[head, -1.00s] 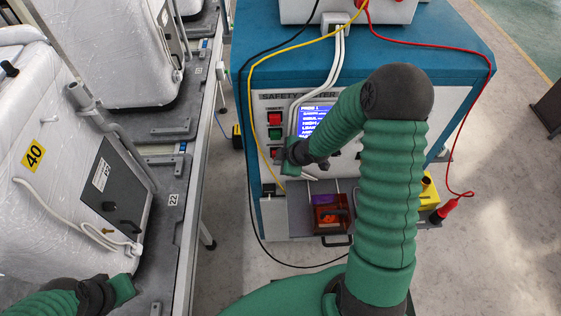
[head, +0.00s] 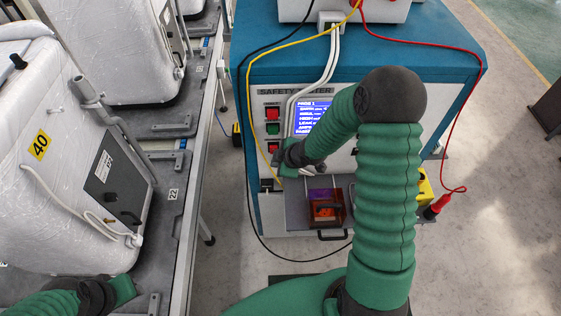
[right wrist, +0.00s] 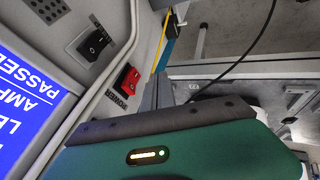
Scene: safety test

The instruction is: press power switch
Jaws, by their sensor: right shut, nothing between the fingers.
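In the right wrist view a red rocker switch (right wrist: 128,78) sits on the grey panel beside the upside-down label POWER. A black switch (right wrist: 95,42) is up and left of it. In the head view the safety tester (head: 318,80) has a red button and a green button on its left panel, with a further red one below, close to my right gripper. My right gripper (head: 281,163) is shut and empty, at the lower left of that panel. Whether it touches the panel I cannot tell. My left gripper (head: 124,290) is at the lower left; its jaw opening is unclear.
A lit blue screen (head: 310,118) is right of the buttons. An orange-lidded box (head: 325,204) sits on a shelf below. Black and yellow cables hang down the tester's left side.

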